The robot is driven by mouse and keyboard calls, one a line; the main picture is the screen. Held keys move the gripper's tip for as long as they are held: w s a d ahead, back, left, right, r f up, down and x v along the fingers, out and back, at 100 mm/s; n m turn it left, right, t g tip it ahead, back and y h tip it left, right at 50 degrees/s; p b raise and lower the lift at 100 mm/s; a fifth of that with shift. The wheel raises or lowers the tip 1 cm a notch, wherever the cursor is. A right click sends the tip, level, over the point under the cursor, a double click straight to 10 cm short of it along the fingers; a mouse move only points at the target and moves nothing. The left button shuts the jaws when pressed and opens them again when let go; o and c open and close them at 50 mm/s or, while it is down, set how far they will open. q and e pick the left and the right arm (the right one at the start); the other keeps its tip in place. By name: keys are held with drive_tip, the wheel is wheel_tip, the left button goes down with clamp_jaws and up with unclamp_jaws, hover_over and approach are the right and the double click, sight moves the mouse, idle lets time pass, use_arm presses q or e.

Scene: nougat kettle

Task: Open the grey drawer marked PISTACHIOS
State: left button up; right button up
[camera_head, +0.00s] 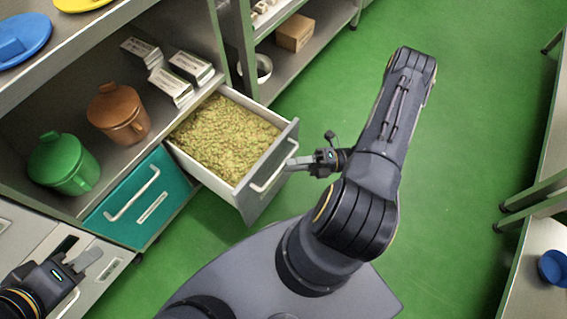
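The grey drawer (262,178) stands pulled well out of the steel unit and is full of green-brown nuts (222,138). I cannot read a PISTACHIOS mark on it from here. A pale bar handle (275,172) runs along its grey front. My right gripper (293,164) is at this handle, its fingertips touching or very near the bar. The fingers are too small to tell whether they grip it. My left gripper (84,253) is at the lower left, open, in front of the pale drawers, apart from the grey drawer.
A teal drawer (147,197) beside the grey one is shut. Above it are a green mug (63,163), a brown mug (119,112) and several white boxes (171,86). Green floor (465,130) is clear to the right, up to a table with a blue bowl (553,268).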

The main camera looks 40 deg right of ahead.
drive_tip(key=v, duration=0.4)
drive_tip(key=shift+d, duration=0.15)
idle(0.4)
